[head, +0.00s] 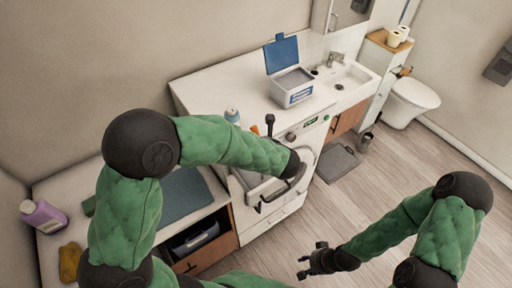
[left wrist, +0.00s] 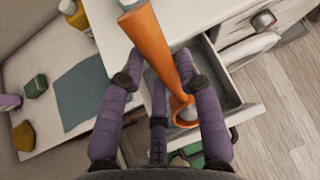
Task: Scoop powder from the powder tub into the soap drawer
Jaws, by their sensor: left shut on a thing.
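The powder tub (head: 292,97) stands on the white counter beside the sink, its blue lid (head: 282,53) raised. The soap drawer (head: 252,183) is pulled out from the white washing machine; it also shows in the left wrist view (left wrist: 232,97). My left gripper (left wrist: 160,78) is shut on the orange scoop (left wrist: 152,40), which is tilted. The scoop's bowl end (left wrist: 180,102) appears over the drawer, with something pale inside it; the height between them is unclear. In the head view, my left arm hides most of the scoop. My right gripper (head: 317,261) is open and empty above the floor.
A bottle (head: 232,115) stands on the counter near the left arm. A purple bottle (head: 43,215) and yellow sponge (head: 70,261) lie at the far left, near a blue-grey mat (head: 185,196). A scale-like grey pad (head: 338,162) lies on the floor. Floor around the right gripper is clear.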

